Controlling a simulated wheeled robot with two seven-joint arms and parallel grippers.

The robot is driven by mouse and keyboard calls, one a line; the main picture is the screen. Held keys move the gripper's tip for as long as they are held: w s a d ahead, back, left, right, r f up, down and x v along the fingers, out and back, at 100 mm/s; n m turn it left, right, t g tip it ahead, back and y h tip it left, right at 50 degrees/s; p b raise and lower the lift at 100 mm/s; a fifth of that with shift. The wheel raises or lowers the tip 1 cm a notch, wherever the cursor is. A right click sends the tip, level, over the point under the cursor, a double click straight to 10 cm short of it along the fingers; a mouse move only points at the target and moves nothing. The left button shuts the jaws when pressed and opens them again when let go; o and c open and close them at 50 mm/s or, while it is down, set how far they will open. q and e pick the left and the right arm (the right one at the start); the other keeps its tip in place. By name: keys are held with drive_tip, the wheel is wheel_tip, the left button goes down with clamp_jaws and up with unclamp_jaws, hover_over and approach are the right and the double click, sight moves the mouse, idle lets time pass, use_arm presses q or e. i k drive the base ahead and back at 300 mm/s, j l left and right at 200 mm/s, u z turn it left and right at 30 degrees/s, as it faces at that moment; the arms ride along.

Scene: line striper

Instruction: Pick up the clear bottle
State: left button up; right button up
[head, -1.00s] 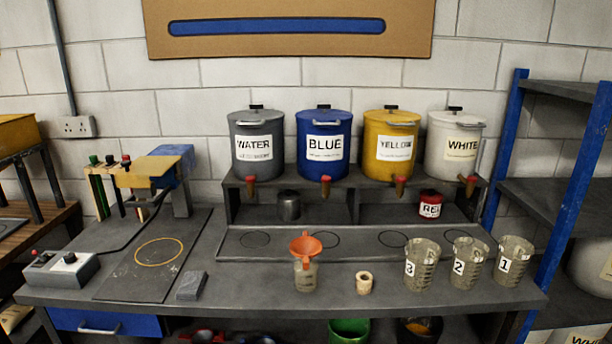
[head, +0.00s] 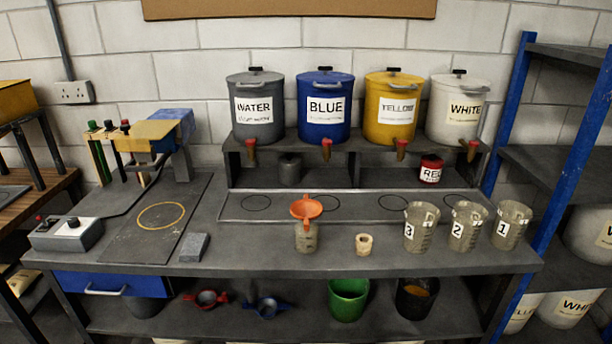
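The clear bottle (head: 306,240) stands upright on the grey workbench (head: 270,262), near its front edge and left of the middle cup-sized ring. An orange funnel (head: 306,209) sits in its mouth and hides the neck. The bottle looks beige and see-through, and its contents are hard to tell. Neither of my grippers shows in the head view.
A small tan ring-like piece (head: 364,244) stands right of the bottle. Beakers marked 3 (head: 421,228), 2 (head: 467,228) and 1 (head: 511,227) stand farther right. A grey block (head: 193,247) lies to the left. Labelled drums with taps stand on the shelf behind (head: 285,205).

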sight(305, 242)
drive_tip(key=i, duration=0.85)
